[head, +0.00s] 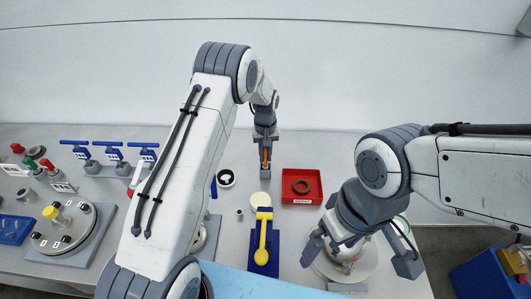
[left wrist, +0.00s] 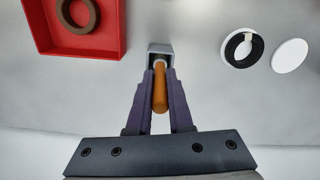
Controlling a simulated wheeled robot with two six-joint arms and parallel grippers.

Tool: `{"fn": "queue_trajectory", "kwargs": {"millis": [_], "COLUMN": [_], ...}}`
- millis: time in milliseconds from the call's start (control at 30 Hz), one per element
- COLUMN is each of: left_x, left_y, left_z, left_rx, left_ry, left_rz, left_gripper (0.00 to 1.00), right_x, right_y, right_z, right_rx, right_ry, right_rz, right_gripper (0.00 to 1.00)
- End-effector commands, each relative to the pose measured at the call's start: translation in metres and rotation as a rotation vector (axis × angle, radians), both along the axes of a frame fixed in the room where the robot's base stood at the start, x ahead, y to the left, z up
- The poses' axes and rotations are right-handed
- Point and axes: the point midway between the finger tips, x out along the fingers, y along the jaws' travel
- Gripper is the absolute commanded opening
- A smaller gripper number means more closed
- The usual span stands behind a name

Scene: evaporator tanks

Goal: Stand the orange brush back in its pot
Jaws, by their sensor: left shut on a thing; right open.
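The orange brush (head: 265,155) is held upright between the fingers of my left gripper (head: 265,148), at the back of the table. In the left wrist view the orange handle (left wrist: 160,92) lies between the two fingers, and its pale far end meets the mouth of the grey square pot (left wrist: 160,48). The pot (head: 265,173) is directly below the gripper in the head view. The brush's end appears to be inside the pot; how deep is hidden. My right gripper (head: 361,259) is open over a round pale tank lid at the right.
A red tray (head: 302,173) with a brown ring (head: 301,186) stands right of the pot. A black-and-white ring (head: 226,178) and a pale disc (head: 261,199) lie nearby. A yellow lever on a blue base (head: 262,262) stands in front. Blue-handled valves (head: 114,145) are left.

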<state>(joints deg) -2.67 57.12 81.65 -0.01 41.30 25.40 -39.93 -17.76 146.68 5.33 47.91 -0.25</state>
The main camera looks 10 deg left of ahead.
Motion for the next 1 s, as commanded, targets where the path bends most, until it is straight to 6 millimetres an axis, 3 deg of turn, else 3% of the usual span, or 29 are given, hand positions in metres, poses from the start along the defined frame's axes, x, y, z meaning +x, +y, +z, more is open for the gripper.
{"fn": "queue_trajectory", "kwargs": {"millis": [67, 467, 500, 567, 600, 1000], "left_x": [0.000, 0.000, 0.000, 0.000, 0.000, 0.001], "left_y": [0.000, 0.000, 0.000, 0.000, 0.000, 0.000], "left_z": [-0.003, -0.011, -0.011, -0.010, -0.010, -0.007], "left_rx": [0.000, -0.001, -0.001, -0.001, -0.001, -0.001], "left_ry": [0.001, -0.001, -0.001, -0.001, -0.001, -0.004], "left_rz": [0.000, 0.000, 0.000, 0.000, 0.000, 0.000], "left_gripper": [0.00, 0.00, 0.23, 0.46, 0.49, 0.49], "right_x": [0.000, 0.000, 0.000, 0.000, 0.000, 0.000], "right_y": [0.000, 0.000, 0.000, 0.000, 0.000, 0.000], "right_z": [0.007, 0.001, 0.001, 0.002, 0.002, 0.001], "right_rx": [0.000, 0.000, 0.000, 0.000, 0.000, 0.001], "right_ry": [0.000, 0.000, 0.000, 0.000, 0.000, -0.001], "right_rz": [0.001, 0.000, 0.000, 0.000, 0.000, 0.000], "right_gripper": [1.00, 1.00, 1.00, 1.00, 1.00, 1.00]}}
